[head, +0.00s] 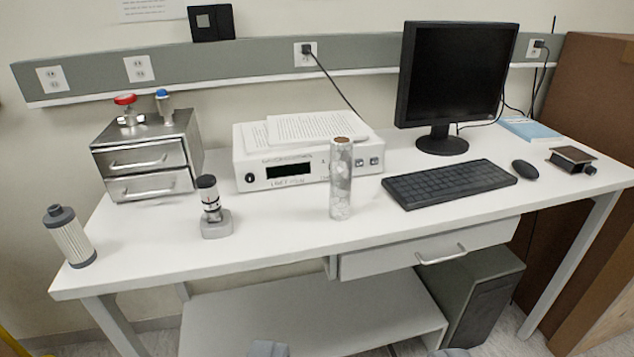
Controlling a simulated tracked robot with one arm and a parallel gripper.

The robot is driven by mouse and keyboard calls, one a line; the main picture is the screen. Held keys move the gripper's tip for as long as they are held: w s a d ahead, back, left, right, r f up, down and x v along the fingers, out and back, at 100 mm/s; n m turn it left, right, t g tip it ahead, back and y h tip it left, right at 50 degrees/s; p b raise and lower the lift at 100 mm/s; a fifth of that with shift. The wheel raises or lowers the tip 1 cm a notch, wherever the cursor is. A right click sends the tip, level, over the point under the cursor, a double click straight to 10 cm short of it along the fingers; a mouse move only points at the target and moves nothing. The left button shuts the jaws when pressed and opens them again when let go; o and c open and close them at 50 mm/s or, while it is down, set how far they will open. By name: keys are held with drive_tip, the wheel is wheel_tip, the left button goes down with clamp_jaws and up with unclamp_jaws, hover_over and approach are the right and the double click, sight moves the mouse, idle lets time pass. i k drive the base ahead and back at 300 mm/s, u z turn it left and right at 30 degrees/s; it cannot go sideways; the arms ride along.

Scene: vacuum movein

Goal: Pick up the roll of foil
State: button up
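The rest of the gripper is out of frame.
A white instrument (300,170) with papers stands close behind the roll. A black keyboard (448,184) lies to its right, with a monitor (452,80) behind. A small device (212,207), a filter cartridge (69,237) and a metal drawer box (148,158) stand left.

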sight(341, 147)
drive_tip(key=i, duration=1)
